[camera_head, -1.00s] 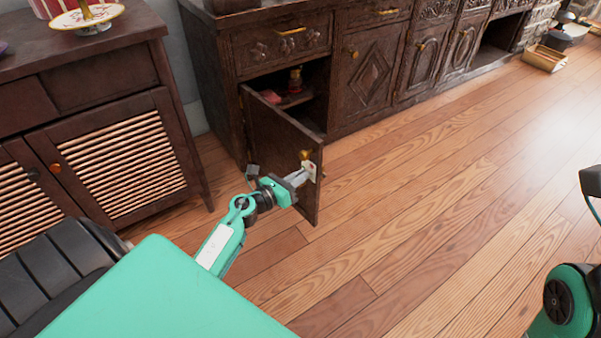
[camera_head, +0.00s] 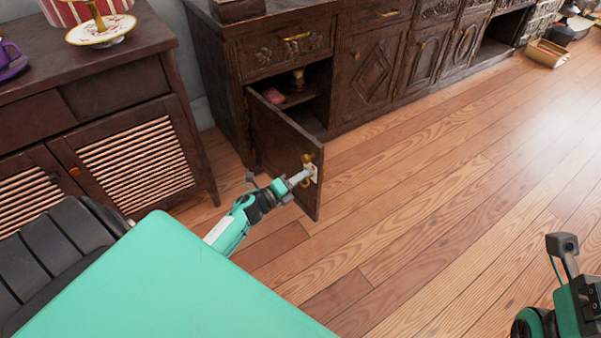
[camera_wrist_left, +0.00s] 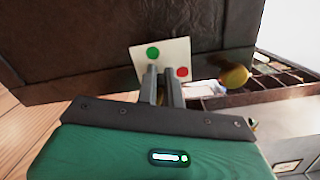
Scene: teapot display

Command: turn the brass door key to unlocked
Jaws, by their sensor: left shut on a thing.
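The dark wooden cabinet door (camera_head: 280,150) stands open, with a white plate (camera_head: 313,171) on its face. In the left wrist view the plate (camera_wrist_left: 143,52) has a green dot at its upper left and a red dot at its lower right. My left gripper (camera_head: 303,177) reaches the plate. In the left wrist view its fingers (camera_wrist_left: 163,72) are close together in front of the plate, between the two dots. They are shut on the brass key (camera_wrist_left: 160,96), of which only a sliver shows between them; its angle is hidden. My right gripper (camera_head: 563,244) is partly in view at the right edge.
A brass knob (camera_head: 308,158) sits above the plate on the door. The open cabinet holds a few small items (camera_head: 275,96). A slatted cabinet (camera_head: 135,160) with a cake stand (camera_head: 100,30) is at left. The wooden floor (camera_head: 450,190) to the right is clear.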

